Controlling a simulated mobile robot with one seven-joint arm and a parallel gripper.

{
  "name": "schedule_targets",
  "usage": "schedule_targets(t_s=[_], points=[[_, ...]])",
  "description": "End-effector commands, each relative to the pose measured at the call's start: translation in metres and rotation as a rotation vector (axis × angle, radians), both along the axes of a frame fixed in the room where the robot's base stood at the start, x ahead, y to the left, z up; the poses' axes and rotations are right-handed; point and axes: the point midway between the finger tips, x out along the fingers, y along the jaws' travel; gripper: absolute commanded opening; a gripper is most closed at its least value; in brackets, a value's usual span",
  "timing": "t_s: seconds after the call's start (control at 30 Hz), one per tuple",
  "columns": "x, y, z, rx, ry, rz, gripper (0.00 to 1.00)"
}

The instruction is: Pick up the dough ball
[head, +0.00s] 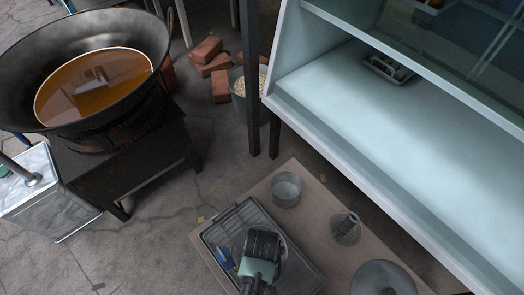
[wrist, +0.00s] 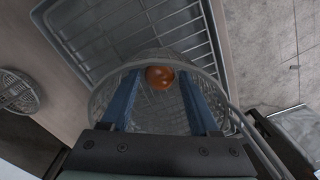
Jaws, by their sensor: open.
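The dough ball (wrist: 160,77) is a small, shiny orange-brown ball in the wrist view. It appears inside a round wire-mesh basket (wrist: 97,98), near its far side. My gripper (wrist: 158,74) has two blue fingers, spread apart, that reach into the basket's outline. The ball shows between the fingertips, with a gap on each side. I cannot tell how far below the tips it lies. In the head view, my arm's end covers this spot and the ball is hidden.
A grey ribbed tray (head: 221,226) lies under the basket on a brown table. A metal cup (head: 286,189), a wire strainer (head: 346,228) and a round lid-like disc (head: 386,278) stand nearby. A wok (head: 22,66) of brown liquid is at left, a glass-shelved cabinet (head: 350,105) at right.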

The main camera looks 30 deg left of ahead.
Motion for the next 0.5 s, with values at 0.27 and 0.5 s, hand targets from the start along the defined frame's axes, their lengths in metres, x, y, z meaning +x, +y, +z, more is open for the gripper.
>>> schedule_targets(t_s=[0.27, 0.5], points=[[0.0006, 0.0001, 0.0007, 0.0, -0.001, 0.0, 0.46], [0.0006, 0.0001, 0.0008, 0.0, -0.001, 0.0, 0.2]])
